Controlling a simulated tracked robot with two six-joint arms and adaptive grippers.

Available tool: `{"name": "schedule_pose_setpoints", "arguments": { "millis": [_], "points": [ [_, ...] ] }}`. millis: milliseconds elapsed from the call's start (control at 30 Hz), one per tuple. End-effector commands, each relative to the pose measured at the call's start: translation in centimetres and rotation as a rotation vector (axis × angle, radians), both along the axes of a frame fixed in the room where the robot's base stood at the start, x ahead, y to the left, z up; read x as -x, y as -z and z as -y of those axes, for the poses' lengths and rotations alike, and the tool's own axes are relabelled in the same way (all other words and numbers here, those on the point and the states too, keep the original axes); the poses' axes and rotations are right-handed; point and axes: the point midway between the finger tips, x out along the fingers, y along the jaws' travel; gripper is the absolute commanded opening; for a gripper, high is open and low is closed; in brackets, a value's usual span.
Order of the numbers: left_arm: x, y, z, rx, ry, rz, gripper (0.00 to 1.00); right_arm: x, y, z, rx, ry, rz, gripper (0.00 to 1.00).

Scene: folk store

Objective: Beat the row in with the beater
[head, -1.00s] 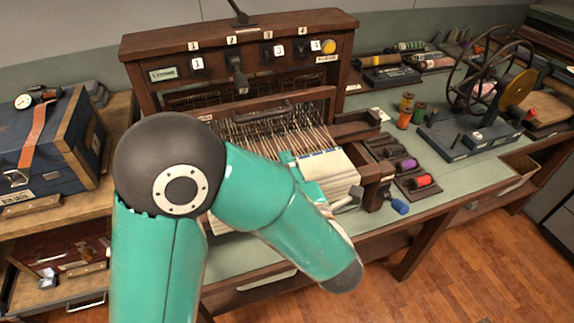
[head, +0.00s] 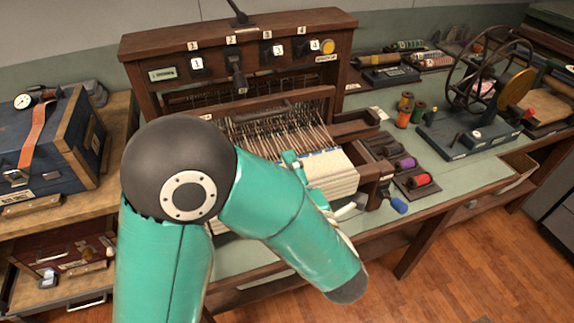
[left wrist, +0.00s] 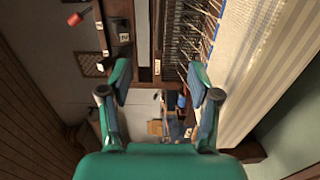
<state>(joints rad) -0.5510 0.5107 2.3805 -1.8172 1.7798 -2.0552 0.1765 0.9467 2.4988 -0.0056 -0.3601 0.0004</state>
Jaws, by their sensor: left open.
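The wooden loom (head: 240,32) stands on the bench with its row of warp threads (head: 290,128) and a cream woven cloth (head: 330,180) at the front. The beater (head: 262,109), a dark wooden bar with a raised grip, spans the warp behind the cloth. My right gripper is not in view.
Several thread spools (head: 404,108) and a shuttle-like tray with a red spool (head: 416,182) lie right of the loom. A wheeled winder (head: 468,135) stands farther right. A blue case (head: 50,140) is at the left. A blue-handled tool (head: 398,205) lies near the front edge.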

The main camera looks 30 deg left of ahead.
Motion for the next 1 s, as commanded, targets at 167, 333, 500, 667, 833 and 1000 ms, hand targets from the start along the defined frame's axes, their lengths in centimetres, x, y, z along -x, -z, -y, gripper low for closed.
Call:
{"name": "schedule_pose_setpoints", "arguments": {
  "millis": [167,333,500,667,833,1000],
  "points": [
    [1.0,-0.1,1.2,0.000,0.002,0.000,0.62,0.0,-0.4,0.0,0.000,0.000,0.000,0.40],
    [1.8,-0.1,2.2,-0.001,0.002,0.001,0.62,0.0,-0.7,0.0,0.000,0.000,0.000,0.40],
    [2.7,-0.1,3.3,-0.001,0.002,-0.002,0.62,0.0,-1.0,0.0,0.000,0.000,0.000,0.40],
    [3.5,-0.1,4.2,-0.001,0.002,-0.001,0.62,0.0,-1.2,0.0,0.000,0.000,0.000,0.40],
    [4.1,-0.1,4.7,-0.001,0.000,0.000,0.62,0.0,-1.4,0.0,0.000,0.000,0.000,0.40],
    [4.1,0.0,4.7,-0.001,-0.001,0.001,0.62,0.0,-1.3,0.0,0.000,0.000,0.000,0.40]
  ]
}}
